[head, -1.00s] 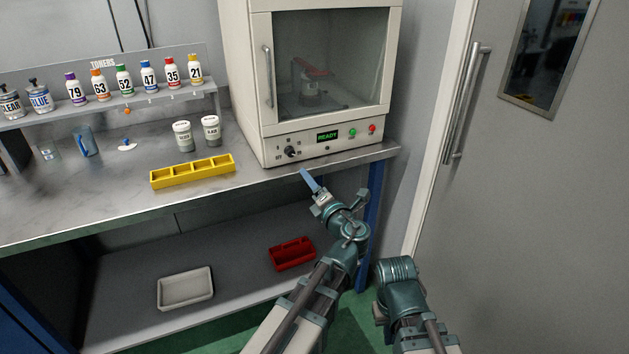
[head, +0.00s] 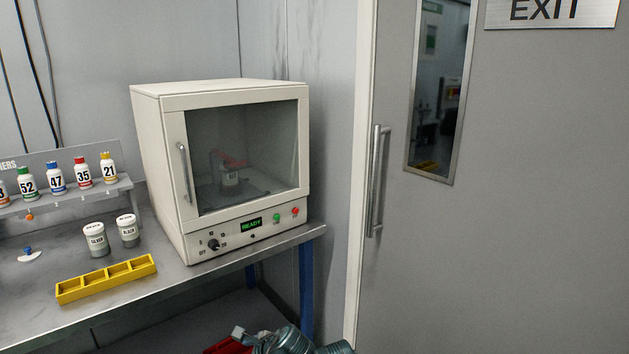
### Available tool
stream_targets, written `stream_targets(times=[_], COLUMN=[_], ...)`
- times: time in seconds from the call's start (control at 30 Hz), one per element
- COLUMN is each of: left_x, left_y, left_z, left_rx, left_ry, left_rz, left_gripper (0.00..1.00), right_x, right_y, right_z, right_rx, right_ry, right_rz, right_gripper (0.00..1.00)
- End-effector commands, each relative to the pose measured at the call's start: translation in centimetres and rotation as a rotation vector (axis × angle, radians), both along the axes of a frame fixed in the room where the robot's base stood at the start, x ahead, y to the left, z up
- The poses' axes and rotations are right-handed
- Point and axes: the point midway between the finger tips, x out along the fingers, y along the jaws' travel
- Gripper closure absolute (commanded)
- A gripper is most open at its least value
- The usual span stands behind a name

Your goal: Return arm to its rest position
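Parts of my arms show only at the bottom edge of the head view. A teal joint (head: 290,341) lies in front of the lower shelf, with a small pale grey piece at its left end. That piece may belong to my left gripper (head: 239,332); its fingers cannot be made out. Another teal link is cut off by the bottom edge at its right. My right gripper is not in view.
A white oven-like cabinet (head: 174,180), its glass door shut, stands on the bench (head: 150,313). Its display reads READY. A yellow tray (head: 107,290), two lidded jars and toner bottles are at left. A red bin (head: 226,347) is partly hidden below. A grey door (head: 540,220) stands right.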

Motion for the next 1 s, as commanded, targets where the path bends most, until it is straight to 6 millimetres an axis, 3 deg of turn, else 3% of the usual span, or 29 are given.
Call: stream_targets(times=[0.3,0.67,0.7,1.0], left_x=[-7.1,-13.8,-13.8,-13.6], left_y=[-5.2,-10.9,-10.9,-10.8], left_z=[-5.0,-6.7,-5.2,1.5], left_rx=[-0.513,-0.759,-0.761,-0.760], left_ry=[-0.069,-0.025,-0.026,-0.030], left_rz=[0.611,1.223,1.233,1.224], left_gripper=[0.35,0.35,0.35,0.35], right_x=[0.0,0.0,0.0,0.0], right_y=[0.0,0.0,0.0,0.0], right_z=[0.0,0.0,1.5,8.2], right_rx=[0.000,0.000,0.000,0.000], right_ry=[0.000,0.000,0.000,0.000], right_rz=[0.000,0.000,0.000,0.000], right_gripper=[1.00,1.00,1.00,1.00])
